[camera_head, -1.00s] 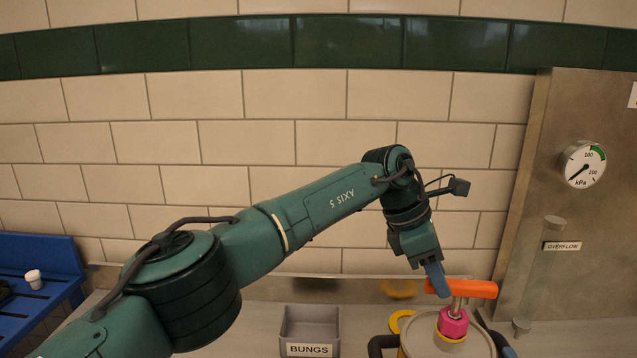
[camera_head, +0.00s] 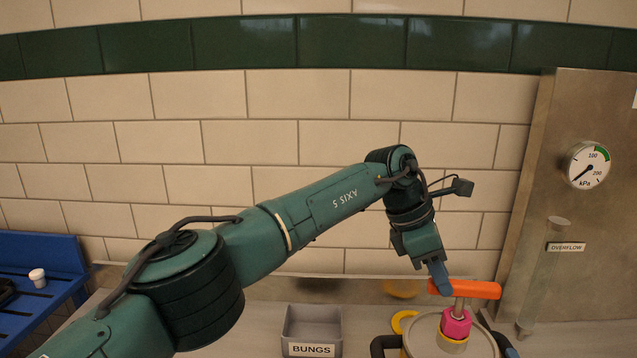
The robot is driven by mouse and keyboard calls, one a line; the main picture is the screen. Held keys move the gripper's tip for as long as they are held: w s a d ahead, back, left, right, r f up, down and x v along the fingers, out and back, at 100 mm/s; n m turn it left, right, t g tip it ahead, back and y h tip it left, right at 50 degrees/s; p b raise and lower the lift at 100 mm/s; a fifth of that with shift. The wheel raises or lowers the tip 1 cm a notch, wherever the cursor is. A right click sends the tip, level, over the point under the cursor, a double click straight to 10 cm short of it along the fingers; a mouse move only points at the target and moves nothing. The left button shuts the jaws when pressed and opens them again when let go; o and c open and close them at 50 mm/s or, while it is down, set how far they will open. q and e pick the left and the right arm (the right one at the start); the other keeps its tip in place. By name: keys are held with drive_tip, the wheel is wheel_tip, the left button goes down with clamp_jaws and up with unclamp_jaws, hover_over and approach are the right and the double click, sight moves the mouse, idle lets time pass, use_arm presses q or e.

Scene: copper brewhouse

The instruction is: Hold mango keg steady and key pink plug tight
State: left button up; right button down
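The mango keg (camera_head: 425,345) stands at the bottom edge, its pale round top showing and its lower part cut off. The pink plug (camera_head: 456,324) sits in a yellow collar (camera_head: 452,346) on that top. A key with an orange crossbar (camera_head: 475,290) stands upright on the plug by its metal shaft. My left gripper (camera_head: 439,279) points down at the bar's left part, with a blue finger across it; it looks shut on the bar, though the far finger is hidden. A blue tip (camera_head: 511,352) by the keg's right handle may belong to my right gripper; its state is unclear.
A grey bin labelled BUNGS (camera_head: 312,328) stands left of the keg. A yellow ring (camera_head: 403,321) shows behind the keg. A steel panel with a kPa gauge (camera_head: 588,166) and an OVERFLOW tube (camera_head: 541,275) stands at right. A blue rack with a white cup (camera_head: 38,277) is far left.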

use_arm(q)
drive_tip(key=o, duration=0.3)
drive_tip(key=shift+o, duration=0.2)
drive_tip(key=shift+r, duration=0.15)
drive_tip(key=shift+r, duration=1.4)
drive_tip(key=v, duration=1.2)
use_arm(e)
drive_tip(key=c, duration=1.1)
unclamp_jaws()
